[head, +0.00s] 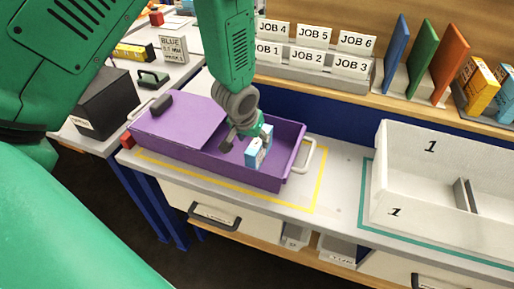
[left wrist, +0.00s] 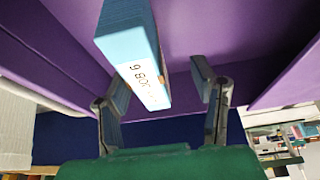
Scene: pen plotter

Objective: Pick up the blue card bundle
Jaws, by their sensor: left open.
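The blue card bundle (head: 258,147) stands upright in the purple tray (head: 285,176), near its front wall. In the left wrist view the blue bundle (left wrist: 128,42) has a white label that seems to read JOB 6. My left gripper (head: 246,138) reaches down into the tray at the bundle. In the left wrist view its two fingers (left wrist: 160,85) are spread apart, with the bundle's labelled end between them. I cannot tell whether either finger touches it. My right gripper is not in view.
The tray's left part has a purple cover (head: 178,122) with a dark handle. A white divided box (head: 425,165) stands to the right. A rack with JOB labels (head: 307,75) and upright coloured boards (head: 424,52) stand behind. Bare bench lies between tray and box.

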